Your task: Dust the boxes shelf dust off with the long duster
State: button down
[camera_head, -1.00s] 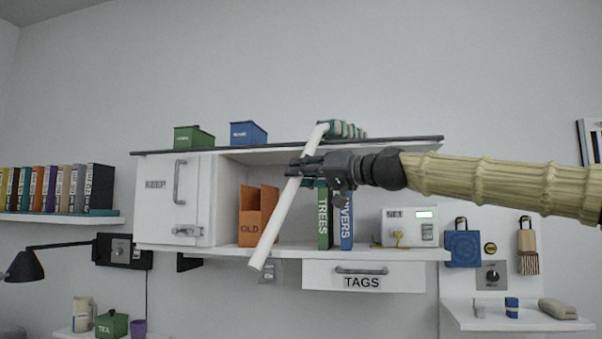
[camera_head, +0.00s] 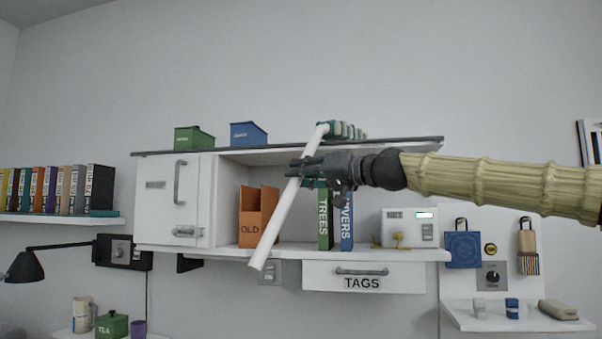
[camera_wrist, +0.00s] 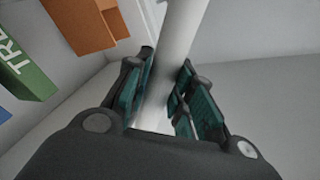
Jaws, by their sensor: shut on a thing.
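My gripper (camera_head: 314,170) is shut on the white handle of the long duster (camera_head: 273,229). The duster is tilted, its lower end toward the left and its striped green and pale head (camera_head: 345,130) up at the dark top board of the cabinet. I cannot tell whether the head touches the board. In the wrist view the white handle (camera_wrist: 178,45) runs between the finger pads. A green box (camera_head: 193,138) and a blue box (camera_head: 248,133) stand on the top board (camera_head: 405,141), left of the duster head. No dust can be made out.
Below the top are an orange OLD file holder (camera_head: 258,215), a green TREES book (camera_head: 324,220), a blue book (camera_head: 346,222) and a white device (camera_head: 407,228). A closed KEEP door (camera_head: 165,205) is at left. The top board right of the duster head is clear.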

jog(key=shift+r, duration=0.1)
jog(key=shift+r+p, duration=0.6)
jog(key=shift+r, duration=0.3)
jog(key=shift+a, duration=0.15)
jog(key=shift+w+a, duration=0.25)
jog(key=shift+a, duration=0.6)
jog(key=shift+w+a, duration=0.25)
jog(key=shift+a, duration=0.55)
jog(key=shift+f+b, duration=0.55)
jog(key=shift+f, duration=0.4)
